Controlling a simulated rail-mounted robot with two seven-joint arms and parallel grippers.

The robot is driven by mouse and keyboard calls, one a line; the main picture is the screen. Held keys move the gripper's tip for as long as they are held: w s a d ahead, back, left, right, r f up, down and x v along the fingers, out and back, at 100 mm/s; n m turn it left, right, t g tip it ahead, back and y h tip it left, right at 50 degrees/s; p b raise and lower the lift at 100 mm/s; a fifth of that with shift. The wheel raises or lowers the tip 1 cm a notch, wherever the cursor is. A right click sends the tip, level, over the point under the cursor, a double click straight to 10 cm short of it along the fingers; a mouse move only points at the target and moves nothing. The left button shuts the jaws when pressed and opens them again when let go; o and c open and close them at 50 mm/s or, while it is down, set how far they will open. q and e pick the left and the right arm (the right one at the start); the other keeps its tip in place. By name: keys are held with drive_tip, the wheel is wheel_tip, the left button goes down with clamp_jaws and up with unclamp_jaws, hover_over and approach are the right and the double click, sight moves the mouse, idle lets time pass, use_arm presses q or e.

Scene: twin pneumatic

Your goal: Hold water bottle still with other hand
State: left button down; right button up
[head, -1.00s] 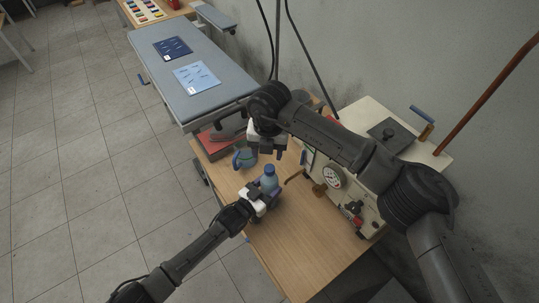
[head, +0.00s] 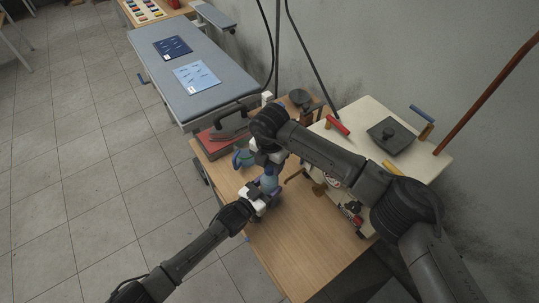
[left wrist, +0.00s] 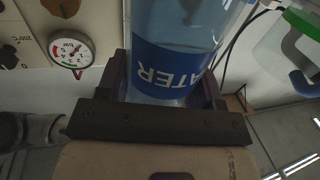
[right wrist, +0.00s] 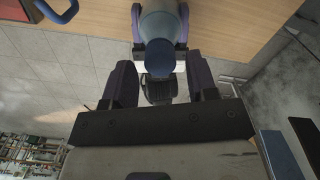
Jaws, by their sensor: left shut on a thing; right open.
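The water bottle (head: 270,184) stands near the left edge of the wooden table in the head view. My left gripper (head: 259,196) is shut on its body from the near left. In the left wrist view the clear bottle (left wrist: 185,30) with its blue label sits between the two fingers. My right gripper (head: 270,162) is just above the bottle, open. In the right wrist view its blue cap (right wrist: 160,57) lies beyond and between the spread right fingers (right wrist: 163,85), with no contact visible. In the head view my right arm partly hides the bottle's top.
A red case (head: 213,144) lies at the table's far end. A cream machine (head: 360,134) with a gauge (left wrist: 72,50) stands to the right. The near wooden tabletop (head: 300,250) is clear.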

drive_tip(key=shift+f, duration=0.8)
drive_tip(key=shift+c, duration=0.4)
